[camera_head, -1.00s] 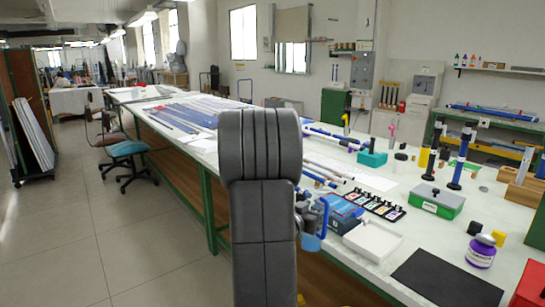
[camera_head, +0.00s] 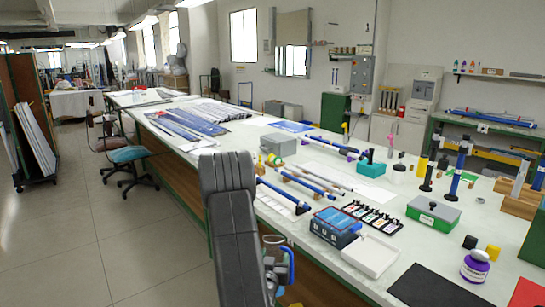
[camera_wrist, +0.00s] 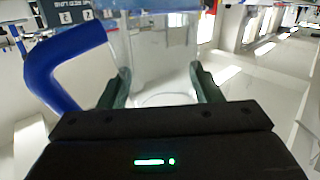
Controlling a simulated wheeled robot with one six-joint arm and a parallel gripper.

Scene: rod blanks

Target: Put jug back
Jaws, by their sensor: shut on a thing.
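The jug is clear with a blue handle. In the wrist view its clear body (camera_wrist: 160,50) stands between the two dark fingers of my gripper (camera_wrist: 160,88), and the thick blue handle (camera_wrist: 62,65) is at the left. My gripper is shut on the jug. In the head view my gripper (camera_head: 273,268) is low in the middle, partly hidden by my arm, with the jug's blue handle (camera_head: 291,264) beside it. The jug is held at the bench's front edge; I cannot tell its exact height.
Blue rods lie behind. Open floor (camera_head: 90,240) is at left.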

